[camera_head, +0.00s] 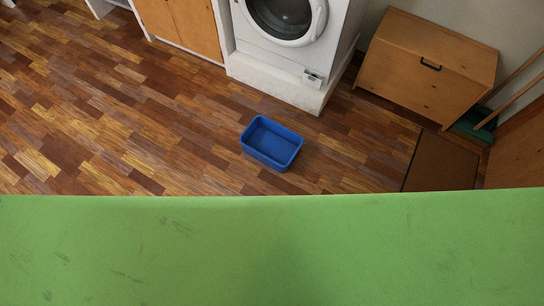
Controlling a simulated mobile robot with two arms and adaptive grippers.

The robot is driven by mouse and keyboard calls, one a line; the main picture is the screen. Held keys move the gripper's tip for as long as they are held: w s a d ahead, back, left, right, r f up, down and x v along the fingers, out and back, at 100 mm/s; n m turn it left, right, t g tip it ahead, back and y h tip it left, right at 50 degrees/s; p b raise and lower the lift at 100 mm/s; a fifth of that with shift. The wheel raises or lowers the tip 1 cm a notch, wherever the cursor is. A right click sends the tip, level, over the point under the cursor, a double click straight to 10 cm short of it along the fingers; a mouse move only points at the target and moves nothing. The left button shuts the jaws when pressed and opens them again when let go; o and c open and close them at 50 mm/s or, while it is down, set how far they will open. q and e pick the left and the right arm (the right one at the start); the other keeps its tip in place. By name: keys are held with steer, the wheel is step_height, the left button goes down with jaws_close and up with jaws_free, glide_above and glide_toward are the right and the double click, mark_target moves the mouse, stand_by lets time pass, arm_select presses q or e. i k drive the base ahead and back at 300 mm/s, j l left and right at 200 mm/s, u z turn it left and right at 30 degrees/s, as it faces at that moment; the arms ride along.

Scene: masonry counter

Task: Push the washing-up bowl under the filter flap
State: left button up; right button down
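The washing-up bowl (271,161) is a blue, rectangular, open tub. It sits upright on the wooden floor in the middle of the camera_head view and looks empty. The filter flap (312,78) is a small fitting low on the right of the white washing machine's front, near its plinth. The bowl stands apart from the machine, in front of it and a little left of the flap. Neither of my grippers shows in this view, so their positions relative to the bowl are not visible.
The washing machine (275,55) stands on a white plinth (270,86). Wooden cabinets (181,25) are left of it, a wooden chest (425,68) right. A brown mat (441,162) lies at right. A green surface (270,250) fills the bottom. Floor around the bowl is clear.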

mark_target(271, 144)
steer(key=i+l, duration=0.45)
steer(key=l, duration=0.2)
steer(key=i+l+u, duration=0.45)
steer(key=l, duration=0.15)
steer(key=l+u, duration=0.2)
steer(key=l, duration=0.15)
steer(key=i+l+u, duration=0.1)
steer(key=l+u, duration=0.15)
steer(key=l, duration=0.1)
